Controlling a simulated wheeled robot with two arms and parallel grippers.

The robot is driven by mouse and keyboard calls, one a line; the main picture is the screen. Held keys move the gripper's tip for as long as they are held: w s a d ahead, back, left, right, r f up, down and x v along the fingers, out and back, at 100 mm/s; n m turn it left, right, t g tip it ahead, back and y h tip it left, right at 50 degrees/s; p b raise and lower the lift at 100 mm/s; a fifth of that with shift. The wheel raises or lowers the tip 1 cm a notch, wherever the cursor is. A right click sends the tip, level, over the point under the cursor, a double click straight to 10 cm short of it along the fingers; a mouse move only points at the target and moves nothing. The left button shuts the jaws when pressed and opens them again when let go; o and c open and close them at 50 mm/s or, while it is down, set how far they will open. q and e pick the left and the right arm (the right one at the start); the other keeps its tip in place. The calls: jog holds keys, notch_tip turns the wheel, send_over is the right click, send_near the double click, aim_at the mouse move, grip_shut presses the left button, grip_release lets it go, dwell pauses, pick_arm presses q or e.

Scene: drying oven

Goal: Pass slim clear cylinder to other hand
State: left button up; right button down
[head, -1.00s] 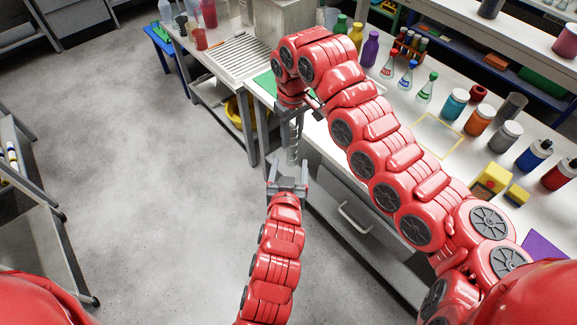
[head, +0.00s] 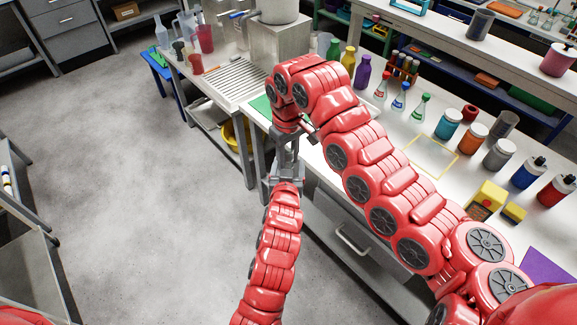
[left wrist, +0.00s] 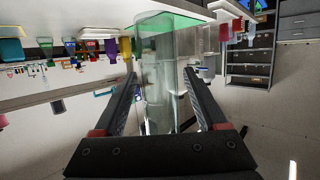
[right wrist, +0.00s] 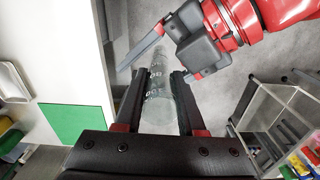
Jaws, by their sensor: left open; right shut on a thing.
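The slim clear cylinder (right wrist: 158,102) has white graduation marks and stands between the fingers of my right gripper (right wrist: 158,76), which is shut on it. In the head view the right gripper (head: 290,135) is in front of the bench edge, partly hidden by its own arm. My left gripper (head: 286,174) is just below it, open. In the left wrist view the cylinder (left wrist: 158,85) lies between the spread fingers of the left gripper (left wrist: 160,76), with a gap on the right side. In the right wrist view the left gripper (right wrist: 172,48) reaches in beside the cylinder.
The white bench (head: 395,150) carries several flasks, bottles and jars. A green mat (right wrist: 75,122) lies near its edge. A drawer handle (head: 352,240) sticks out below. The floor (head: 130,200) to the left is clear.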

pick_arm(q)
jog(key=shift+c, duration=0.2)
grip_shut()
pick_arm(e)
jog(key=shift+c, duration=2.1)
grip_release()
